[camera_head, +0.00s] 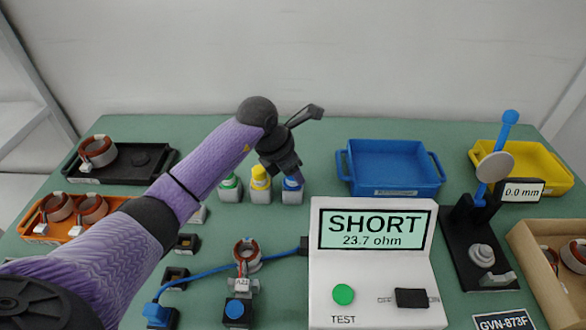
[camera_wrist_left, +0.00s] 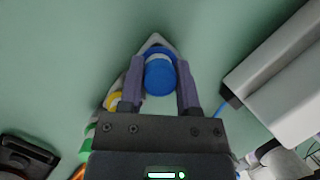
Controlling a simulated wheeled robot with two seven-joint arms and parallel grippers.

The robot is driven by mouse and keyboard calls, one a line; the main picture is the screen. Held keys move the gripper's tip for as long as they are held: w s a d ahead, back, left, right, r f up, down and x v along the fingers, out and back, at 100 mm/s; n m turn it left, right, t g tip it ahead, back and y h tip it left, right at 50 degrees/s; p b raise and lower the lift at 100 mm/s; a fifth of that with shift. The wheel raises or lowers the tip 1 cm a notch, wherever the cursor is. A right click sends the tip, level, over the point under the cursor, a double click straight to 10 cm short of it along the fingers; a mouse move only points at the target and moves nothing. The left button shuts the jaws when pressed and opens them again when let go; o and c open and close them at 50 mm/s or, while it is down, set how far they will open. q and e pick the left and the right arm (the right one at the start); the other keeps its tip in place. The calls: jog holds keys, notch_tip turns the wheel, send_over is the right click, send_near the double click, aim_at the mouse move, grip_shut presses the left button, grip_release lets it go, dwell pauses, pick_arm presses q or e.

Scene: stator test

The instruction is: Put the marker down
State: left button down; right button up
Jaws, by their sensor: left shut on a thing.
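The marker with the blue cap (camera_head: 292,185) stands at the right end of a short row near the middle of the bench. My left gripper (camera_head: 290,176) reaches down to it from above and is shut on it. In the left wrist view the blue cap (camera_wrist_left: 159,78) sits between the two fingers, with a pale grey-white part showing behind it. I cannot tell whether the marker's base touches its stand. My right gripper is in neither view.
A yellow-capped marker (camera_head: 260,178) and a green-capped one (camera_head: 230,186) stand close on the left. A blue bin (camera_head: 434,183) is to the right. The white tester (camera_head: 370,275), reading SHORT 23.7 ohm, stands in front. Green bench is clear behind.

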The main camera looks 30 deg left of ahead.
pick_arm(q)
jog(key=shift+f, duration=0.2)
jog(key=shift+c, duration=1.5)
grip_release()
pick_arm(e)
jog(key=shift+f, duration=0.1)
pick_arm(q)
jog(key=shift+r, duration=0.4)
jog(key=p+v, duration=0.4)
jog(key=v, duration=0.8)
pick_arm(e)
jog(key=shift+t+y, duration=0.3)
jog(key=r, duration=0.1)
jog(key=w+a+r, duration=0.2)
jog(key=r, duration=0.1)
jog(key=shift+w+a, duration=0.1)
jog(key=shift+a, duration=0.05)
